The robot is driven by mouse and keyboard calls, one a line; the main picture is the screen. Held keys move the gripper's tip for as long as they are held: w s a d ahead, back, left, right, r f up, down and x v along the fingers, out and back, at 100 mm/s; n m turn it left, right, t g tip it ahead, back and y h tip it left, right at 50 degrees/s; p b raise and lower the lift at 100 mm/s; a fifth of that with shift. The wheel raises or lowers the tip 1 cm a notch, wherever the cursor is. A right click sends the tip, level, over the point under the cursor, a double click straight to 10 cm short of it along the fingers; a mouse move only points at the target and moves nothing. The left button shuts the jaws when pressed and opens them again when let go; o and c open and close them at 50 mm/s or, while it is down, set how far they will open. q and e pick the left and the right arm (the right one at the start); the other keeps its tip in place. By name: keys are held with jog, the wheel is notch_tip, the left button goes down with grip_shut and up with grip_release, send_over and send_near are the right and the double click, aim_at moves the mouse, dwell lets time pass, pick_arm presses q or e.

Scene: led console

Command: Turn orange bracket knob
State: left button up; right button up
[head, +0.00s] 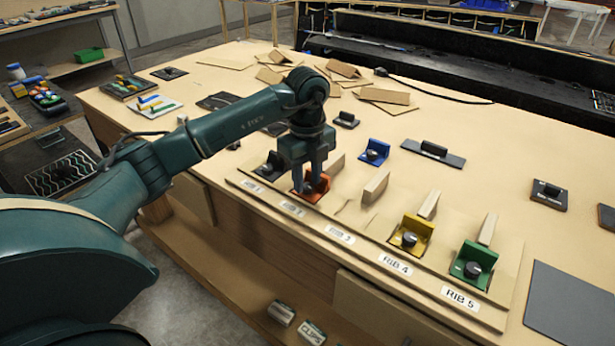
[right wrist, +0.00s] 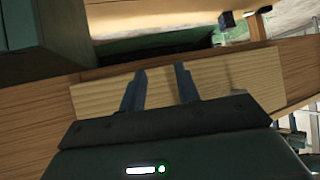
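The orange bracket (head: 318,196) sits at the RIB 2 place on the long board near the table's front edge. My left gripper (head: 309,184) points straight down over it, with its fingertips at the bracket's knob. The fingers and the shadow hide most of the knob, so I cannot tell whether they press on it. In the right wrist view my right gripper (right wrist: 160,85) has its fingers apart with nothing between them. It faces a wooden panel.
A black bracket (head: 271,166) is just left of the orange one. Yellow (head: 411,235) and green (head: 472,264) brackets stand to the right, with wooden ribs between. A blue bracket (head: 375,152) lies behind. Cardboard pieces (head: 384,96) lie at the back.

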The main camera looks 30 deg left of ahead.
pick_arm(q)
jog(key=shift+f, duration=0.45)
grip_shut()
jog(key=shift+m, duration=0.6)
